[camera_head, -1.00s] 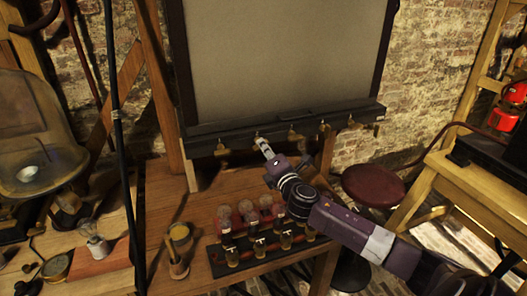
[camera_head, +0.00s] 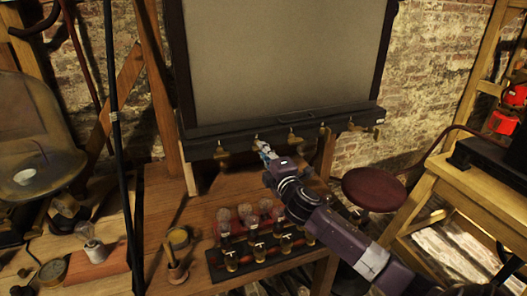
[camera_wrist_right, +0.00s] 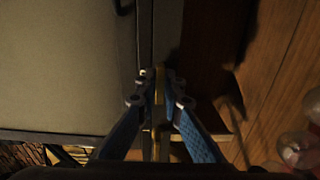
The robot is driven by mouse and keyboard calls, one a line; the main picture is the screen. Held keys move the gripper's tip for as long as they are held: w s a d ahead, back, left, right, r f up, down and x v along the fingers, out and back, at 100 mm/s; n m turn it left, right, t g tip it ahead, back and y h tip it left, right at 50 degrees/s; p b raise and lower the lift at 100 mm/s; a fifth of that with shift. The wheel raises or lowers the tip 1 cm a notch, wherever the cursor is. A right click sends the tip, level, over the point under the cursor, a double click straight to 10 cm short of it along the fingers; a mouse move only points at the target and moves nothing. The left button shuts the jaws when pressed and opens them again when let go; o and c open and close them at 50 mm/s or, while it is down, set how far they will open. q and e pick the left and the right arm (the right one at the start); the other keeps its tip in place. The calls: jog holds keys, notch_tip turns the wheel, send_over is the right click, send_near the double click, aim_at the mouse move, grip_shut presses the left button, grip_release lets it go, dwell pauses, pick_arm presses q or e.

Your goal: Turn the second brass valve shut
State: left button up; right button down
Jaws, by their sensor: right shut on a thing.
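A row of several small brass valves hangs along the lower edge of a black-framed grey panel. The second brass valve from the left (camera_head: 256,139) is partly hidden by my right gripper (camera_head: 263,148). The gripper is shut on this valve. In the right wrist view, the brass valve (camera_wrist_right: 159,87) shows between the two blue-sided fingers of the right gripper (camera_wrist_right: 157,78), which close around it from both sides. The first valve (camera_head: 221,151) is to the left, and the third valve (camera_head: 292,135) is to the right. My left gripper is out of view.
A wooden table (camera_head: 190,207) below the panel holds a dark rack (camera_head: 216,258) of glass jars and a small brush pot (camera_head: 176,270). A black pole (camera_head: 122,170) stands at left. A dark red stool (camera_head: 374,187) is at right.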

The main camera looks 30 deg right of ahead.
jog(key=c, duration=2.1)
grip_release()
jog(key=shift+d, duration=0.1)
jog(key=shift+s, duration=0.15)
jog(key=v, duration=1.2)
jog(key=shift+f, duration=0.1)
